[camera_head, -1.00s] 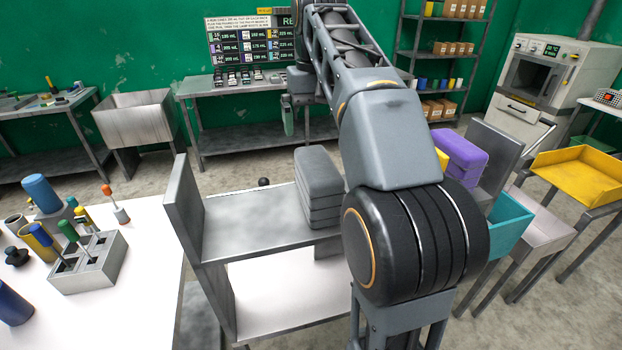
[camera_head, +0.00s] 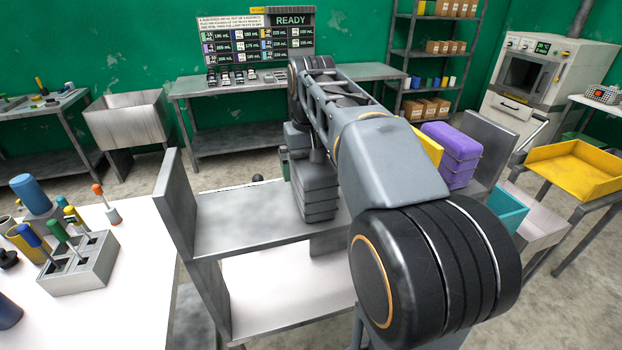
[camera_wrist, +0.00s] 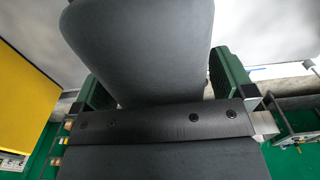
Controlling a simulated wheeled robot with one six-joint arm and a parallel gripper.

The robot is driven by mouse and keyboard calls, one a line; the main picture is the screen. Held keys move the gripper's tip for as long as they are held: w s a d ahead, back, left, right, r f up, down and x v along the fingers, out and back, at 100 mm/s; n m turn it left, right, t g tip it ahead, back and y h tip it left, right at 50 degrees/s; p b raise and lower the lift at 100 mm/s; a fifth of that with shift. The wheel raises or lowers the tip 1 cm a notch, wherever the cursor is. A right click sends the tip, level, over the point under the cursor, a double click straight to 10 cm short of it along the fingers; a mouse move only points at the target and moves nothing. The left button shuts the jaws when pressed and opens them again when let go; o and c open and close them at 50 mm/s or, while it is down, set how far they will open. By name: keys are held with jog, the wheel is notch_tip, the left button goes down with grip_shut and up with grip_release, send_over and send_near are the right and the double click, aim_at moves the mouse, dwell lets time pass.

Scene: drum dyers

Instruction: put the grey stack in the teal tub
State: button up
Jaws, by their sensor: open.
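The grey stack (camera_head: 318,190) stands on the metal shelf, partly hidden behind my arm. In the wrist view the grey stack (camera_wrist: 140,45) fills the top middle, between the two green fingers. My gripper (camera_wrist: 163,78) is open with a finger on either side of the stack; I cannot tell whether they touch it. In the head view my gripper (camera_head: 298,160) is at the stack's far end, mostly hidden by my arm. The teal tub (camera_head: 508,212) is at the right, partly hidden by my arm.
A purple stack (camera_head: 452,155) and a yellow one (camera_head: 427,146) stand right of my arm; yellow also shows in the wrist view (camera_wrist: 25,95). The metal shelf (camera_head: 235,222) is bare left of the grey stack, with an upright end panel (camera_head: 176,200). A yellow tray (camera_head: 575,170) stands far right.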

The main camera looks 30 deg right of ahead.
jog(key=shift+f, duration=0.25)
jog(key=shift+c, duration=0.2)
jog(key=c, duration=1.2)
jog(key=shift+o, duration=0.2)
jog(key=shift+r, duration=0.2)
